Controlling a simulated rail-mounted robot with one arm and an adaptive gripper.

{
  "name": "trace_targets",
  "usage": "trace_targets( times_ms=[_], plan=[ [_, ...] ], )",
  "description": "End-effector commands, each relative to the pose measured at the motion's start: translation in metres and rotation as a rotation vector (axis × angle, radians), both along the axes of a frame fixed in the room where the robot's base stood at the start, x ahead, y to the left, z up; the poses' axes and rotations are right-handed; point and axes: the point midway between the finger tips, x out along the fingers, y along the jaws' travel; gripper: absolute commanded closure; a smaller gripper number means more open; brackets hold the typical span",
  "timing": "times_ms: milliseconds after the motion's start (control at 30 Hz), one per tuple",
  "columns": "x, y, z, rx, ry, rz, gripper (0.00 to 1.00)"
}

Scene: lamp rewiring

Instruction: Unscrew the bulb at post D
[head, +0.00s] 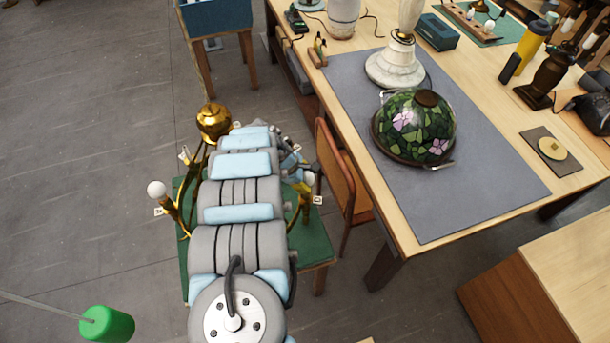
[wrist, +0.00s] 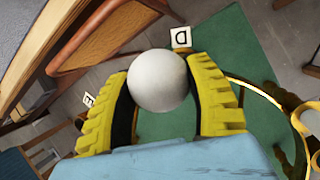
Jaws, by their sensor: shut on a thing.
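A round white bulb (wrist: 158,82) sits between the yellow ribbed fingers of my gripper (wrist: 157,74) in the wrist view. The fingers are shut on it from both sides. A small white tag marked D (wrist: 181,38) stands just beyond the bulb. The bulb's base and socket are hidden, so I cannot tell how far it is threaded. In the head view my arm covers much of the brass lamp (head: 213,122), and my gripper is mostly hidden on the lamp's right side.
The lamp stands on a green-topped stand (head: 314,240). Another white bulb (head: 156,188) is on its left arm. A wooden chair (head: 338,165) is close on the right, before the workbench (head: 405,220) with a stained-glass shade (head: 415,125). A green cylinder (head: 107,323) is at lower left.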

Motion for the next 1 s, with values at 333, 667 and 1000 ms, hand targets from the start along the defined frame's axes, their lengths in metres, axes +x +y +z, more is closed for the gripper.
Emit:
trace_targets(
  times_ms=[333, 667, 1000],
  plan=[
    [-0.0009, -0.002, 0.005, 0.0, 0.002, 0.07, 0.84],
    [-0.0019, -0.0026, 0.005, 0.001, 0.002, 0.415, 0.84],
    [-0.0011, -0.0005, 0.0012, 0.0, -0.002, 0.695, 0.84]
  ],
)
